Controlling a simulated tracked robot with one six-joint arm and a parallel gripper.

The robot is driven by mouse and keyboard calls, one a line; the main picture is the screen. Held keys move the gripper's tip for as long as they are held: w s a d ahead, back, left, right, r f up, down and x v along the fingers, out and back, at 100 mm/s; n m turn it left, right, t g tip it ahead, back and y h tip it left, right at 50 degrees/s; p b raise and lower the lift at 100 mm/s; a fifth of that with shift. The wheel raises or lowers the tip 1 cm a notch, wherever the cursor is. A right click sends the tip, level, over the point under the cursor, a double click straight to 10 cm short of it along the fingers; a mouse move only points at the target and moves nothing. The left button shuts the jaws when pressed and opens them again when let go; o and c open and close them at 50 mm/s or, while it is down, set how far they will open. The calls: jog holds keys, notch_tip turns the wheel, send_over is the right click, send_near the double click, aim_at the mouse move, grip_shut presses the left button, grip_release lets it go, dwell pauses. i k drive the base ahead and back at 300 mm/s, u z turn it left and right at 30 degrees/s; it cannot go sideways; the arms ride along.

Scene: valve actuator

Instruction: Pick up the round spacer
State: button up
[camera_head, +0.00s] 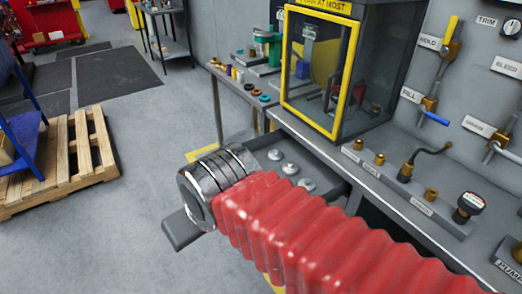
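I cannot tell for sure which piece is the round spacer. Three silver round pieces, a far one (275,155), a middle one (290,168) and a near one (307,184), lie in an open grey drawer (334,200) under the bench. Small ring-like parts in dark, brown and teal (264,98) stand on a side table behind. My red ribbed arm with its chrome end covers part of the drawer. A dark grey flat piece sticks out below the chrome end; I cannot tell if it belongs to my gripper. My fingertips are not clearly visible.
A yellow-framed cabinet (318,70) stands on the bench (385,167). Brass fittings, a hose and a gauge (469,205) line the bench, with valves on the wall panel. A wooden pallet (72,160) and blue rack stand left. The floor between is clear.

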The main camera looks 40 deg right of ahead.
aim_at(275, 155)
jog(key=i, duration=0.75)
jog(key=z, duration=0.6)
jog(key=i, duration=0.45)
jog(key=z, duration=0.35)
